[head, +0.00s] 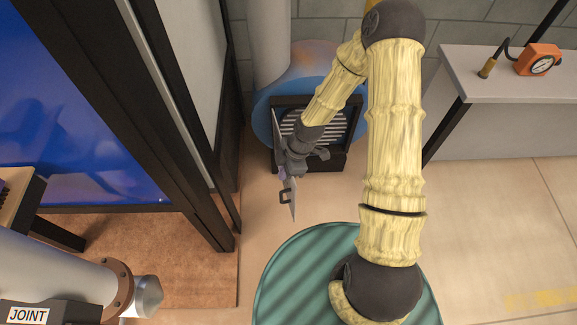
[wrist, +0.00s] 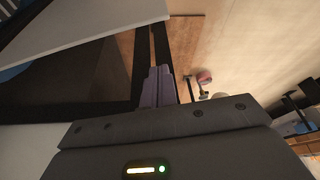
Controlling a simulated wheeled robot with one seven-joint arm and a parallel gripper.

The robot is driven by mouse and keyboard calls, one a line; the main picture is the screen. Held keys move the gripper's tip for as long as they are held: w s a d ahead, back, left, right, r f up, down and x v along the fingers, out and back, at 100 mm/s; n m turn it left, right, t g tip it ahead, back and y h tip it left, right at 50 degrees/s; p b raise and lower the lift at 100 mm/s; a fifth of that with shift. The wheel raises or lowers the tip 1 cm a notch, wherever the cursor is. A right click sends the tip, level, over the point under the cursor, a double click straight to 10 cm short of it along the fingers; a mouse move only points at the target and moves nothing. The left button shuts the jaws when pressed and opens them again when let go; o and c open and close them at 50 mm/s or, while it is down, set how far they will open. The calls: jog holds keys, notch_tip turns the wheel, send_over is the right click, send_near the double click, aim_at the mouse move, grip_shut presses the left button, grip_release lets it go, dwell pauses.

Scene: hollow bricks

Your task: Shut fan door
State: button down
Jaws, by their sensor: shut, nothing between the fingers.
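The fan unit (head: 336,158) is a dark square frame with light slats, standing low in front of a blue rounded body. Its door (head: 293,207) shows as a thin light panel with a dark handle (head: 284,196). The door stands open, swung out from the left side of the frame. My gripper (head: 283,173) is at the frame's left front, close to the door's upper part. Whether it touches the door is unclear. Its purple fingers are shut and empty, and they show in the wrist view (wrist: 159,85) beside a dark frame edge.
A dark-framed blue panel (head: 75,100) rises at left. A grey bench (head: 500,75) with an orange gauge (head: 539,60) stands at right. A grey pipe (head: 268,40) rises behind the fan. The floor (head: 490,220) at right is clear.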

jog(key=f, duration=0.1)
jog(key=d+f, duration=0.1)
jog(key=f, duration=0.1)
jog(key=d+f, duration=0.1)
jog(key=shift+w+d+f, duration=0.15)
jog(key=shift+d+f, duration=0.05)
jog(key=shift+f, duration=0.15)
jog(key=shift+w, duration=0.1)
dwell(0.4)
